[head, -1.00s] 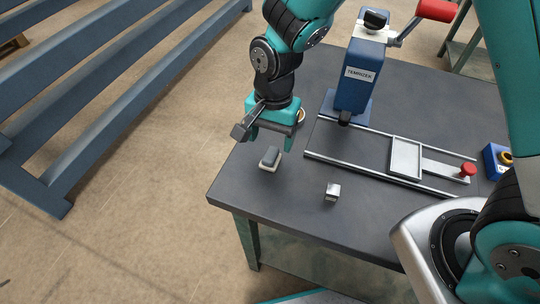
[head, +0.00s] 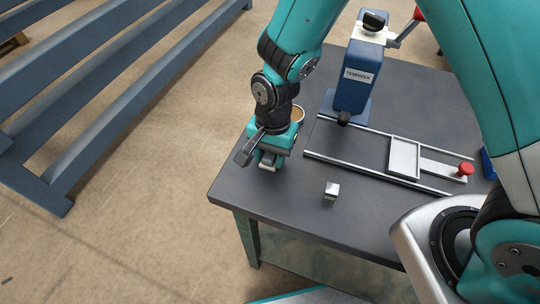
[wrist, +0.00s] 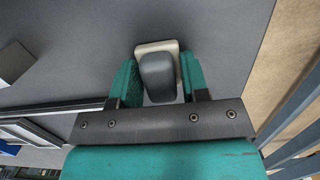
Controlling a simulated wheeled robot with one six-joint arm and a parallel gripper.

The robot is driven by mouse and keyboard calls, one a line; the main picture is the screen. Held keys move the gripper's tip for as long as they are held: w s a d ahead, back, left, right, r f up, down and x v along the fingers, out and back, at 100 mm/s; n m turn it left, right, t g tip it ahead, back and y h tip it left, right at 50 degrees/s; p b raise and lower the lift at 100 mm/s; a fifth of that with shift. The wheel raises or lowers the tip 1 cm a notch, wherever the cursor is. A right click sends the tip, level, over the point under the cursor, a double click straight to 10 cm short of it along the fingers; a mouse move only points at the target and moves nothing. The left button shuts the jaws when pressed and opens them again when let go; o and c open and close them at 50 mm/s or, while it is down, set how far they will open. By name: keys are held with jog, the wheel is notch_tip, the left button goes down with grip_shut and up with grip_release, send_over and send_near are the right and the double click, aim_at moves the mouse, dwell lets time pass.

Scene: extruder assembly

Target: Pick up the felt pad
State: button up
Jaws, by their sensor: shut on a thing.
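The felt pad (wrist: 158,75), a dark grey rounded block on a pale beige base, is between my fingers in the wrist view. In the head view only a bit of its pale base (head: 267,168) shows below my gripper (head: 268,160). My gripper is shut on the pad, with one teal finger at each side of it in the wrist view (wrist: 160,82). The pad is at the near left part of the dark table (head: 285,215). I cannot tell whether it still touches the table top.
A blue press (head: 355,82) stands behind, and a round cup (head: 297,114) is close behind my gripper.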

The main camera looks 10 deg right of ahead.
notch_tip(320, 180, up, 20)
dwell(0.6)
jog(key=shift+o, duration=1)
jog(key=shift+c, duration=0.6)
